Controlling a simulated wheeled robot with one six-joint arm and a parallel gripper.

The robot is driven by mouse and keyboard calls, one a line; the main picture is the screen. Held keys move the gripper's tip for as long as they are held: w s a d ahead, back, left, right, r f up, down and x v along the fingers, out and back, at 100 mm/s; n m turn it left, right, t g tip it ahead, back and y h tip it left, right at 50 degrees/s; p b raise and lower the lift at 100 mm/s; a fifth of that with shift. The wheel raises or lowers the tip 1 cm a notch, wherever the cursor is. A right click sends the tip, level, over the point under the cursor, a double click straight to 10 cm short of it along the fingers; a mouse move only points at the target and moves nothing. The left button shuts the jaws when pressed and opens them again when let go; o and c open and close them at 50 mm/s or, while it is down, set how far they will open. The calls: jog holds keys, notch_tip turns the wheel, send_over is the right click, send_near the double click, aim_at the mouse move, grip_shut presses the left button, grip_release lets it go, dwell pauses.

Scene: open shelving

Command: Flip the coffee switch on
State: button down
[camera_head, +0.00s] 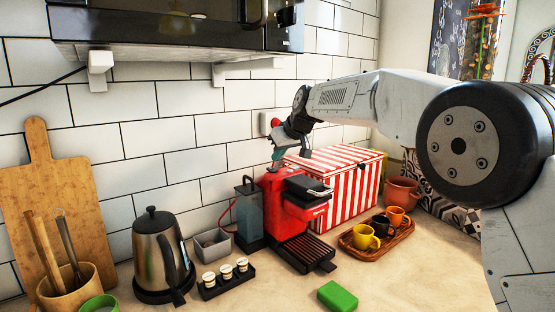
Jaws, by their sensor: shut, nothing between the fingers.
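The red coffee machine (278,206) stands on the counter against the tiled wall, with a black lever on top and a dark drip tray in front. A clear water tank (249,215) stands at its left. My gripper (277,163) is above the back of the machine, pointing down. It looks shut, with nothing seen between its fingers. I cannot tell whether the fingertips touch the machine. I cannot make out the coffee switch in this view; the gripper may cover it.
A striped box (345,184) stands close behind and right of the machine. A wooden tray (394,238) with cups is at its right. A kettle (156,250), pod holder (231,284) and green sponge (337,296) are nearby. A microwave (170,38) hangs above.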

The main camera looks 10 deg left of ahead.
jog(key=v, duration=1.2)
jog(key=shift+f, duration=0.25)
jog(key=shift+s+d, duration=0.1)
jog(key=shift+s, duration=0.05)
